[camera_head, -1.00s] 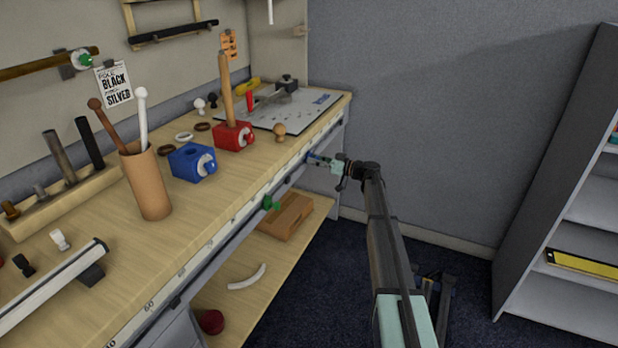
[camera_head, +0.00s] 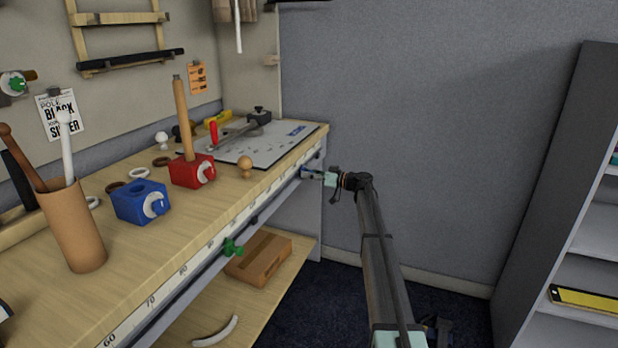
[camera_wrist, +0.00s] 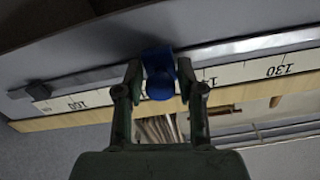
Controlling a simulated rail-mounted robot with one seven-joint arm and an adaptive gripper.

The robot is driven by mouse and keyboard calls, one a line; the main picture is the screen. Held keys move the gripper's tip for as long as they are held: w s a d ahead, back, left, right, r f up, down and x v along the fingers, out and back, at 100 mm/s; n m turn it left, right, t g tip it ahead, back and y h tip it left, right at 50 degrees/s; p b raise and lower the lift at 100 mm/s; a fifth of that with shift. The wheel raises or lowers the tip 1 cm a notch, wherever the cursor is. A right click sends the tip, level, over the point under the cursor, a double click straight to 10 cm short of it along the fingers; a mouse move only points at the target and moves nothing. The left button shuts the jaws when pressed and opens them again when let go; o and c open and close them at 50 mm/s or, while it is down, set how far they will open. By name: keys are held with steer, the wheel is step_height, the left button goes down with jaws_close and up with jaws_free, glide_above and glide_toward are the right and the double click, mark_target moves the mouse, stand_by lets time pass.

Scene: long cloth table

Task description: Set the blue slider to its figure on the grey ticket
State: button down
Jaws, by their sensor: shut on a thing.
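The blue slider (camera_wrist: 160,75) sits on the rail along the table's front edge. My gripper (camera_wrist: 160,67) has one finger on each side of it and is shut on it. In the head view my gripper (camera_head: 319,177) is at the far end of the table edge, with a bit of the blue slider (camera_head: 307,172) showing. I make out no grey ticket; a white ticket (camera_head: 62,117) and an orange ticket (camera_head: 197,78) hang on the wall.
A green slider (camera_head: 233,247) is nearer on the same rail. A dark block (camera_wrist: 38,91) sits on the rail left of the blue slider. Red (camera_head: 190,172) and blue (camera_head: 139,203) blocks stand on the table. A wooden box (camera_head: 259,258) lies on the shelf below.

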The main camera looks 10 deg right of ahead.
steer(key=c, duration=0.9)
jaws_free()
steer(key=v, duration=1.2)
